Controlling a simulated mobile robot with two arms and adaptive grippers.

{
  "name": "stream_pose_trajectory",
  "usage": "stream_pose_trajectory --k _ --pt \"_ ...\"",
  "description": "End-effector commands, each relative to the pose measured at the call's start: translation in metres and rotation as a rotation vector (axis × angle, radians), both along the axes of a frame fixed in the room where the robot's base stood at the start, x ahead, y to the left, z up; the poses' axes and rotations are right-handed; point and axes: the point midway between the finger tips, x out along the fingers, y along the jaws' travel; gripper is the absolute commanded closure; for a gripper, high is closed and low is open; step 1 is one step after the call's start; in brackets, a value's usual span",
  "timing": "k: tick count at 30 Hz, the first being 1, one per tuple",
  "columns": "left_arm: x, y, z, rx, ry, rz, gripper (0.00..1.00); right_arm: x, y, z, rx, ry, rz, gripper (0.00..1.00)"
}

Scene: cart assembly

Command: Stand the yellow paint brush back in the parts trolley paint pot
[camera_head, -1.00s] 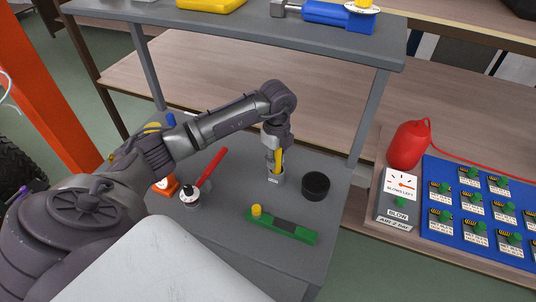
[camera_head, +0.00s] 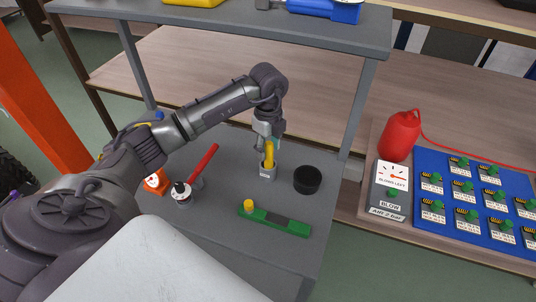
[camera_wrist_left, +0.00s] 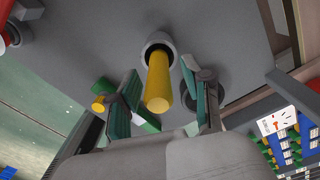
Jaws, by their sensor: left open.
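The yellow paint brush (camera_head: 270,155) stands in the small grey paint pot (camera_head: 267,173) on the trolley's grey shelf. In the left wrist view the yellow handle (camera_wrist_left: 158,85) points up towards the camera, with its lower end inside the round rim of the pot (camera_wrist_left: 163,42). My left gripper (camera_head: 268,142) is above the pot, around the upper handle. Its green-padded fingers (camera_wrist_left: 166,98) are spread on both sides of the handle, with gaps visible. The bristles are hidden in the pot. My right gripper is not in view.
A black round container (camera_head: 307,180) stands right of the pot. A green block with a yellow knob (camera_head: 275,219) lies in front. A red-handled tool (camera_head: 203,163) and an orange item (camera_head: 156,181) are to the left. An upper shelf (camera_head: 230,22) overhangs behind.

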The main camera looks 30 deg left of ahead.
Motion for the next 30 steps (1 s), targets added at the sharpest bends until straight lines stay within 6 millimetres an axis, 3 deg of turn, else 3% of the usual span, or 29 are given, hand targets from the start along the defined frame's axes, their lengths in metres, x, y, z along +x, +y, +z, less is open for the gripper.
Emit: stream_pose_trajectory --k 9,30 --pt "0.007 0.003 0.043 0.001 0.0 0.002 0.51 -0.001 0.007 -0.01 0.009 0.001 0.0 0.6" --pt "0.007 0.002 0.047 0.0 0.001 0.001 0.51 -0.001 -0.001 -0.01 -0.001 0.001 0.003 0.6"
